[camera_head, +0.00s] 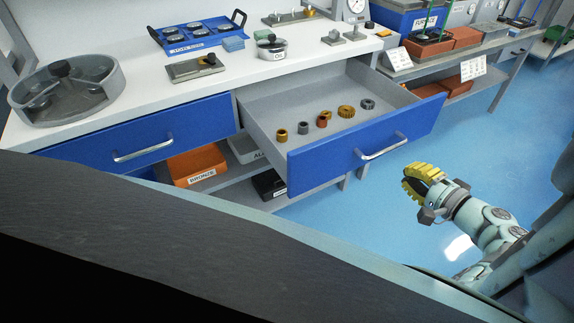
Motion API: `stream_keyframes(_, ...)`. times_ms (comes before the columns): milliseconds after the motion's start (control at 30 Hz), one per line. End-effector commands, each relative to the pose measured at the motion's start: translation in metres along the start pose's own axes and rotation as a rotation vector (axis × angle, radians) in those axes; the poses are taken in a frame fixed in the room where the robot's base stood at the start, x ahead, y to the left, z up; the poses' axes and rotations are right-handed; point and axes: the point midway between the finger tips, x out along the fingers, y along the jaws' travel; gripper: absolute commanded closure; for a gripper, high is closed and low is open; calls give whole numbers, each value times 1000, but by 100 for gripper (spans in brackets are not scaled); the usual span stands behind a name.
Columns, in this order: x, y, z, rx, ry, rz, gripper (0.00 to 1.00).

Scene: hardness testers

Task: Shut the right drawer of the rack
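The right drawer (340,158) of the rack is pulled well out. It has a blue front and a silver bar handle (381,147). Inside it lie several small brass, copper and grey rings and gears. My gripper (411,183) has yellow pads and is to the right of the drawer front in the picture, apart from the handle. Its fingers overlap in this view, so I cannot tell how far apart they are. Nothing can be made out between them.
The left drawer (90,150) is shut. On the white worktop stand a grey round tray (112,97), a blue rack (199,38) and a lidded dish (271,47). Below are an orange bin (197,166) and shelves. Blue floor (480,120) is clear right of the drawer.

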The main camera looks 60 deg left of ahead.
Motion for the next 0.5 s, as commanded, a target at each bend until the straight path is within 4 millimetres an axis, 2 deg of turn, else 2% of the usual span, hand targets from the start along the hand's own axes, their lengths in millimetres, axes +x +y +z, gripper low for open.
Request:
stream_keyframes(33,14,0,4,-2,-14,-1,100)
stream_keyframes(200,46,0,4,0,-13,-1,100)
stream_keyframes(300,59,0,3,0,-9,1,100)
stream_keyframes(500,73,0,2,-1,-6,1,100)
